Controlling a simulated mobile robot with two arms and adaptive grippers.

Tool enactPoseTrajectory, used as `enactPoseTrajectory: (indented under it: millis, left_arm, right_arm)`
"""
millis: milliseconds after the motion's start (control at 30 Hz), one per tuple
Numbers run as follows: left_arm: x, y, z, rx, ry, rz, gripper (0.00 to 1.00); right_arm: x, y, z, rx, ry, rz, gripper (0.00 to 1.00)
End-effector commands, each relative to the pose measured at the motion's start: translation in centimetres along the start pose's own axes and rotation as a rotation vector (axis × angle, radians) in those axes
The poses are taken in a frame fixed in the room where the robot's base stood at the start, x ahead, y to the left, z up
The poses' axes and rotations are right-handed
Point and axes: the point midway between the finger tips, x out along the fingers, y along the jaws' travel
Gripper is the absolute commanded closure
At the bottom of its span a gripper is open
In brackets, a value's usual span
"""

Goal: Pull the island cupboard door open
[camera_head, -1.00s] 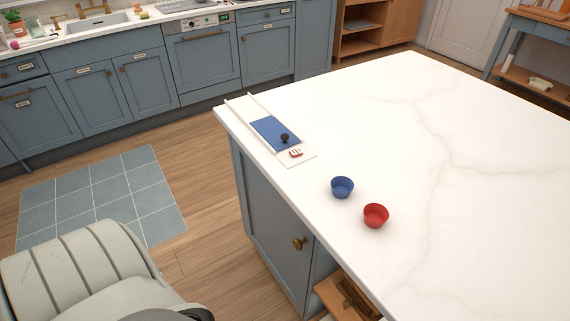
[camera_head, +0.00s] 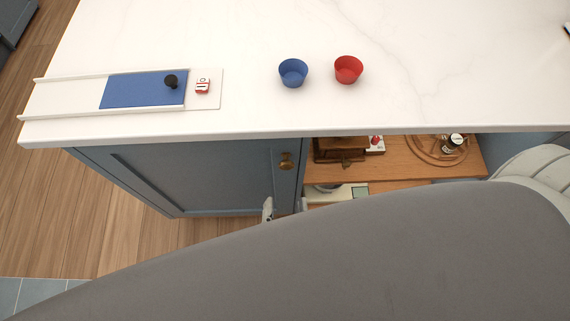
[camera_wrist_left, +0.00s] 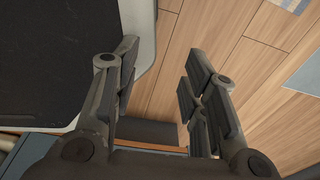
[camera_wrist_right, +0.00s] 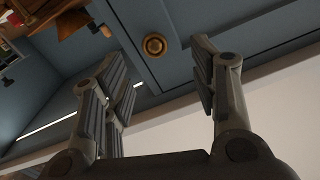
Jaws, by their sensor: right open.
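The blue-grey island cupboard door (camera_head: 210,180) hangs under the white worktop and looks shut. Its round brass knob (camera_head: 286,160) sits near the door's right edge; it also shows in the right wrist view (camera_wrist_right: 155,45). My right gripper (camera_head: 285,206) is open just below the knob in the head view, its fingers partly hidden by a grey part of my body. In the right wrist view (camera_wrist_right: 160,80) the knob lies beyond and between its open fingertips, not touched. My left gripper (camera_wrist_left: 158,75) is open and empty over the wooden floor, out of the head view.
The white island top (camera_head: 220,30) overhangs the door. On it are a blue bowl (camera_head: 293,73), a red bowl (camera_head: 348,70) and a board with a blue sliding panel (camera_head: 140,90). Right of the door, open wooden shelves (camera_head: 400,165) hold several items.

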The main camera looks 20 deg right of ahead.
Motion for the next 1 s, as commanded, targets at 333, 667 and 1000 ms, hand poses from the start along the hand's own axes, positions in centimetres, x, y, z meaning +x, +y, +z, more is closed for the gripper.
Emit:
enactPoseTrajectory:
  millis: [333,667,1000]
  left_arm:
    - [-0.6,2.3,-0.5,-0.001,0.007,0.027,0.60]
    - [-1.1,1.3,-0.4,-0.001,0.005,0.016,0.60]
    - [-1.1,1.1,-0.4,-0.003,0.004,0.013,0.60]
  right_arm:
    - [3.9,0.5,-0.9,0.010,0.009,0.034,0.46]
    - [9.4,0.7,-0.8,0.009,0.007,0.033,0.46]
    - [10.6,0.7,-0.7,0.010,0.004,0.033,0.46]
